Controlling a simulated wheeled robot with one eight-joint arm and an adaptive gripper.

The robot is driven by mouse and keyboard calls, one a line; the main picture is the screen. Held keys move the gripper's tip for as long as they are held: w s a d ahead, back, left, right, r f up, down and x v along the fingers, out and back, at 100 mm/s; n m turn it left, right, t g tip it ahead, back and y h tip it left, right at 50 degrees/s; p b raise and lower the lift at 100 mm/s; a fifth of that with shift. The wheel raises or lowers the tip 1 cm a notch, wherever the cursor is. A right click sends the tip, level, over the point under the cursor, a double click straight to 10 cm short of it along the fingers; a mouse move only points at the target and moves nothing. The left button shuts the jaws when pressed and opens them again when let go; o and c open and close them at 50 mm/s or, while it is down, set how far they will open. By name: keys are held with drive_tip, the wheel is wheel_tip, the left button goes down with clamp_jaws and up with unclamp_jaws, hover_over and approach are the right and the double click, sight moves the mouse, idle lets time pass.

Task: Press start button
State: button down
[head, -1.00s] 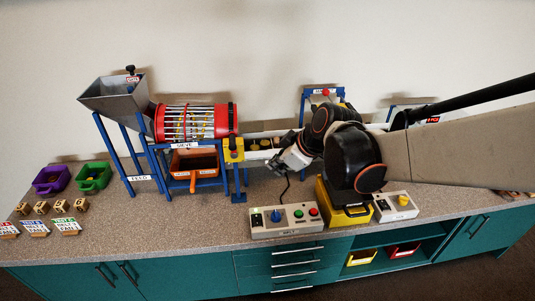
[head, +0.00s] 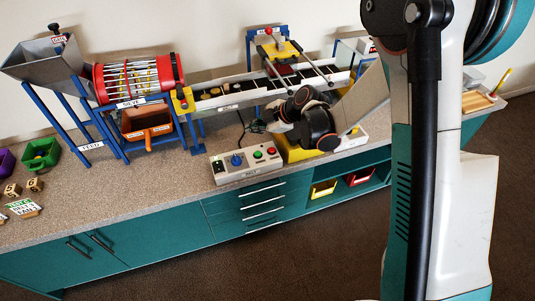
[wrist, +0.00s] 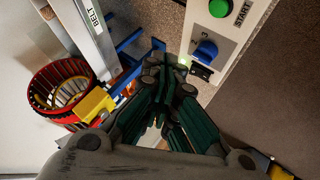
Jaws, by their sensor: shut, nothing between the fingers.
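The start button is a round green button (wrist: 219,7) beside the word START at the top of the wrist view. It also shows in the head view (head: 257,155), on a grey control box (head: 224,179) at the bench's front. A blue knob (head: 236,159) is left of it and a red button (head: 271,150) right of it. In the wrist view my gripper (wrist: 166,63) is shut and empty. Its tips appear beside the box's edge, near the blue knob and apart from the green button. In the head view my wrist hides most of the gripper.
A belt conveyor (head: 228,98) runs behind the box, with a red drum sieve (head: 135,78) and a grey feed hopper (head: 48,62) to the left. A yellow-based unit (head: 296,152) stands close right of the box.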

sight(257, 155)
drive_tip(key=shift+f, duration=0.2)
idle(0.3)
wheel_tip(257, 155, down, 9)
drive_tip(key=b, duration=0.5)
drive_tip(key=shift+r+b, duration=0.2)
drive_tip(key=shift+b, duration=0.15)
drive_tip(key=shift+f, duration=0.2)
idle(1.0)
drive_tip(key=shift+f, duration=0.2)
